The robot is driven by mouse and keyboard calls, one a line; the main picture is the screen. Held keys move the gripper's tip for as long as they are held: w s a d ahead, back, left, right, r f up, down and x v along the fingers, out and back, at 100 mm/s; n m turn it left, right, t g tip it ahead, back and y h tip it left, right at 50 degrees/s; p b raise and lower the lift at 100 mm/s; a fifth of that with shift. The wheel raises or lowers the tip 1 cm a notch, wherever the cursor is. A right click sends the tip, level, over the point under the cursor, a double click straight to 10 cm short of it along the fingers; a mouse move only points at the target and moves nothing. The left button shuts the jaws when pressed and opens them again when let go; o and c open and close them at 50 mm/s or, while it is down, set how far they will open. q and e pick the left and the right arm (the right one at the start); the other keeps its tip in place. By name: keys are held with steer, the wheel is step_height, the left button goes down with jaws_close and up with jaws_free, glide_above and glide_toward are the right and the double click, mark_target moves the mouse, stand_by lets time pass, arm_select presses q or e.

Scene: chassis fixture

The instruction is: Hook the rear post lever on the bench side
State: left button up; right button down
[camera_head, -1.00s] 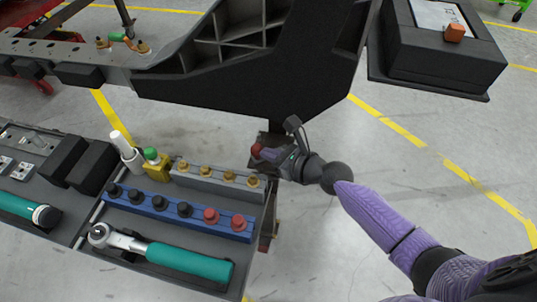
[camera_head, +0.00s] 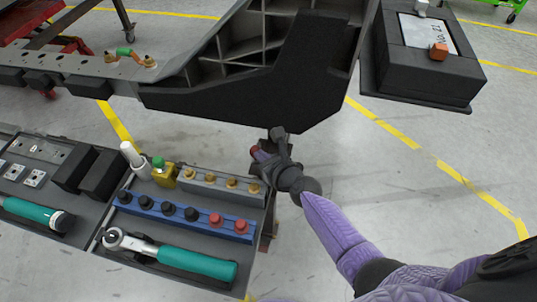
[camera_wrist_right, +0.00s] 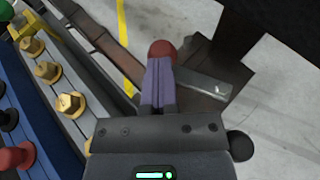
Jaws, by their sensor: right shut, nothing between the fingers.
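The lever's red ball knob (camera_head: 255,151) shows at the post beside the right end of the bench tray. In the right wrist view the red knob (camera_wrist_right: 163,51) lies just past the fingertips, and a grey metal bar (camera_wrist_right: 203,83) runs to the right behind the fingers. My right gripper (camera_head: 261,156) is shut with nothing held, its purple fingers (camera_wrist_right: 158,72) together by the knob. I cannot tell whether they touch it. The gripper and wrist hide much of the lever and post. My left gripper is not in view.
The dark chassis beam (camera_head: 240,105) hangs just above and behind my right gripper. The bench tray (camera_head: 262,215) on the left holds a blue socket rail (camera_head: 180,211), a grey rail with brass fittings (camera_head: 220,187) and a ratchet (camera_head: 190,260). Open floor lies to the right.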

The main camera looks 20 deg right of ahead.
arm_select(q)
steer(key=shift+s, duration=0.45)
arm_select(e)
steer(key=shift+w, duration=1.1)
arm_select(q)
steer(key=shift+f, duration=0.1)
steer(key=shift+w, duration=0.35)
arm_select(e)
steer(key=shift+w+r, duration=0.1)
